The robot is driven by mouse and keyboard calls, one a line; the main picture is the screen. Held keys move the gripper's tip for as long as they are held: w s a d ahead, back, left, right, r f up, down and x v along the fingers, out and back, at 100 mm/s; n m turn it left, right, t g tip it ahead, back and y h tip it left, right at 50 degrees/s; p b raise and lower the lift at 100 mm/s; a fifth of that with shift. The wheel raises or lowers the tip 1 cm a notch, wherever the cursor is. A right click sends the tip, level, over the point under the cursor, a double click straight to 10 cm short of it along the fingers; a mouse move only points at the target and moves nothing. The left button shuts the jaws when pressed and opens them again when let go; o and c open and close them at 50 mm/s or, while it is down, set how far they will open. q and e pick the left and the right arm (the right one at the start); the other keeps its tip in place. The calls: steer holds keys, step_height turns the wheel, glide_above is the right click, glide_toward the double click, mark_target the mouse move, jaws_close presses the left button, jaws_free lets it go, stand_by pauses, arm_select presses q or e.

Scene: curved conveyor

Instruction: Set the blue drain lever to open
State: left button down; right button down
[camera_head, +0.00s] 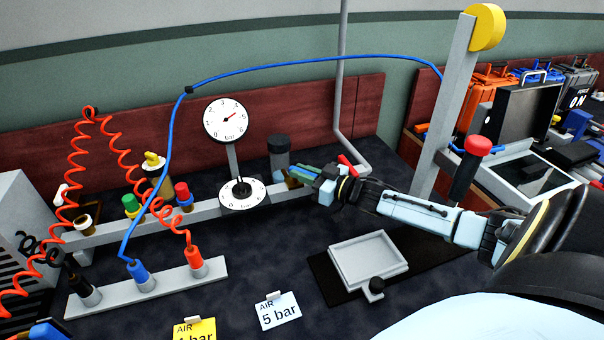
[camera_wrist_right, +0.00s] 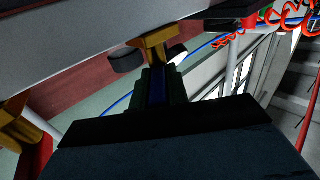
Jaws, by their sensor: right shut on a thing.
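My right gripper (camera_head: 308,175) reaches in from the right to the far end of the grey pipe rail. It is shut on the blue drain lever, which shows as a blue strip (camera_wrist_right: 157,86) between the two dark green fingers in the wrist view. My left gripper is not clearly seen.
A red lever (camera_head: 347,164) sits just beyond the gripper. Two dials, a bar gauge (camera_head: 226,119) and a flat regulator (camera_head: 242,194), stand left of it. A grey tray (camera_head: 368,259) and a 5 bar card (camera_head: 279,311) lie in front. Red coiled hoses hang at the left.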

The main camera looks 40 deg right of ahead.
mark_target(303, 171)
arm_select(q)
steer(key=shift+w+a, duration=0.1)
arm_select(e)
steer(key=c, duration=1.4)
jaws_free()
steer(key=shift+o, duration=0.2)
